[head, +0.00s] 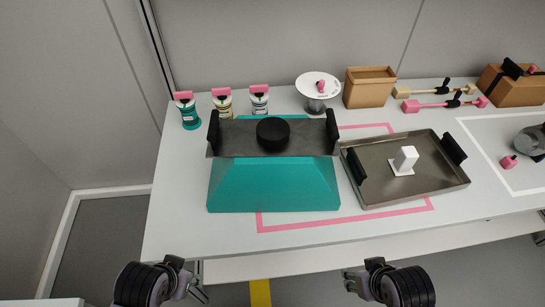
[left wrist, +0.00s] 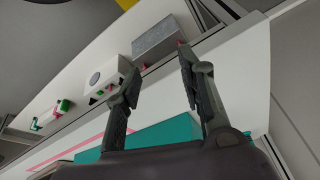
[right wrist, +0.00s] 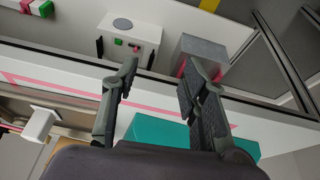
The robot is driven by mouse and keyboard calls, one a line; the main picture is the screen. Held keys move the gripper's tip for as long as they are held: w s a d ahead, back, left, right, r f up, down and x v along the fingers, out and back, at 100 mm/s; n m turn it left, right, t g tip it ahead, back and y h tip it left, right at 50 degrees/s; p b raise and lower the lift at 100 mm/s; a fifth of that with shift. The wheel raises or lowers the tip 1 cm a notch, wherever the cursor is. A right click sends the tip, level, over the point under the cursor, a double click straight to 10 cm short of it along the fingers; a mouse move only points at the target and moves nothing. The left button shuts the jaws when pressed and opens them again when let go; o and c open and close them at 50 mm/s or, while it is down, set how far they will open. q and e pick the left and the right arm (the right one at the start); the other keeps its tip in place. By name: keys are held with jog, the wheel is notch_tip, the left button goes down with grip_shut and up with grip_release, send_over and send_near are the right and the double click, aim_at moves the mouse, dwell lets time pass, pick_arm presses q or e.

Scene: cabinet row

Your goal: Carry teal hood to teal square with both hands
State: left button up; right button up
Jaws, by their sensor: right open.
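The teal hood (head: 270,188) sits on the white table's left part, with sloping teal sides, a grey upper plate and a black round knob (head: 273,133). A black upright handle stands at its left end (head: 213,131) and another at its right end (head: 332,130). My left gripper (head: 196,290) is open and empty, in front of the table, apart from the hood. My right gripper (head: 354,281) is open and empty, also in front of the table. Teal surface shows behind the fingers in the left wrist view (left wrist: 150,139) and right wrist view (right wrist: 160,131). I see no teal square.
A grey tray (head: 430,186) with black handles and a white block stands right of the hood, over a pink outline (head: 300,223). A white outline (head: 480,165) lies farther right. Bottles, a round stand (head: 317,104) and a brown box (head: 369,88) line the back.

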pick_arm(q)
jog(key=w+a+r+m+t+y, duration=0.1)
jog(key=w+r+m+t+y, duration=0.25)
jog(key=w+m, duration=0.45)
pick_arm(e)
jog(key=w+r+m+t, duration=0.1)
jog(key=w+r+t, duration=0.25)
jog(key=w, duration=0.45)
pick_arm(q)
jog(key=m+t+h, duration=0.3)
jog(key=m+t, duration=0.8)
jog(key=m, duration=1.4)
send_near(214, 126)
jog(key=s+f, duration=0.2)
jog(key=s, duration=0.3)
pick_arm(e)
jog(key=t, duration=1.1)
send_near(331, 128)
jog(key=s+d+f, duration=0.1)
jog(key=s+f, duration=0.1)
jog(key=s, duration=0.3)
pick_arm(q)
jog(key=shift+s+a, duration=0.1)
jog(key=shift+a, duration=0.15)
pick_arm(e)
jog(key=shift+d+m+g, duration=0.1)
jog(key=shift+m+g, duration=0.15)
jog(key=shift+m, duration=0.05)
